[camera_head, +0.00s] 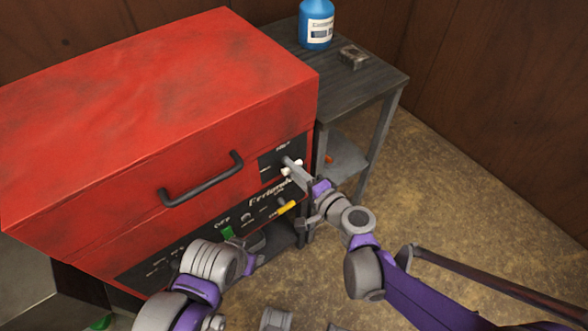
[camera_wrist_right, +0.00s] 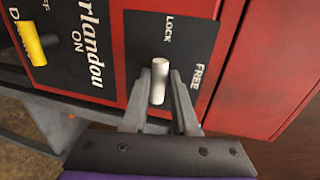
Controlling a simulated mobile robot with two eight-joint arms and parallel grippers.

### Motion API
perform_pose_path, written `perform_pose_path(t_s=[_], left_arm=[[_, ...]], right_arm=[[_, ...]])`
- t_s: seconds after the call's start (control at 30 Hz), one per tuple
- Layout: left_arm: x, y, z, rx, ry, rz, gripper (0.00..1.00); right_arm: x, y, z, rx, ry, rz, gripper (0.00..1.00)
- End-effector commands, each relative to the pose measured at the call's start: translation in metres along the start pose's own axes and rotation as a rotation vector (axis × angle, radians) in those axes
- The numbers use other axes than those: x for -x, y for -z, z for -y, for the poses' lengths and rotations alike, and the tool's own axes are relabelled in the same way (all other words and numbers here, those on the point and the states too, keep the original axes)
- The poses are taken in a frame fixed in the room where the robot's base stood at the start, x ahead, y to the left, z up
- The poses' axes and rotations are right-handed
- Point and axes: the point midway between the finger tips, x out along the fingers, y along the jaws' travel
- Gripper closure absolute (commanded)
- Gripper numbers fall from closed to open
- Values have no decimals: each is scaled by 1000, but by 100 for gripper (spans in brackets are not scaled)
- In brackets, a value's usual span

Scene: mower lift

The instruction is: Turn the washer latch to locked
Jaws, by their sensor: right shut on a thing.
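The washer latch is a white lever (camera_head: 291,167) on a dark plate at the right end of the red machine's front. In the right wrist view the white lever (camera_wrist_right: 159,82) stands between the two fingers of my right gripper (camera_wrist_right: 160,98), which is shut on it. The word LOCK (camera_wrist_right: 168,36) is above the lever, and FREE (camera_wrist_right: 200,77) is to its right. In the head view my right gripper (camera_head: 298,174) reaches the latch from the lower right. My left gripper (camera_head: 250,257) is low before the panel; its fingers are partly hidden and their opening is unclear.
The red machine (camera_head: 150,90) has a black handle (camera_head: 202,180). A yellow switch (camera_head: 286,208) and a green switch (camera_head: 227,233) are on its lower panel. A dark side table (camera_head: 375,80) holds a blue bottle (camera_head: 316,24) and a small metal item (camera_head: 353,57). Floor at right is clear.

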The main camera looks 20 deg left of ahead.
Motion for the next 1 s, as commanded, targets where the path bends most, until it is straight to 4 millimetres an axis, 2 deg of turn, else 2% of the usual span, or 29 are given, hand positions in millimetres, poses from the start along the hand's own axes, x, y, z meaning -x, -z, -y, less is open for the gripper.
perform_pose_path(t_s=[0.4,0.43,0.57,0.6,0.87,1.0], left_arm=[[0,0,0,0,0,0,50],[0,0,0,0,0,0,50],[0,0,0,0,0,0,50],[0,0,0,0,0,0,50],[0,0,0,0,0,0,50],[2,1,0,0,0,-1,50]], right_arm=[[0,0,0,6,-1,-2,100],[0,0,0,6,-1,-2,69],[0,0,0,6,0,-2,46],[0,0,0,5,0,-2,43],[1,0,0,5,0,-1,43],[11,1,0,4,0,-3,43]])
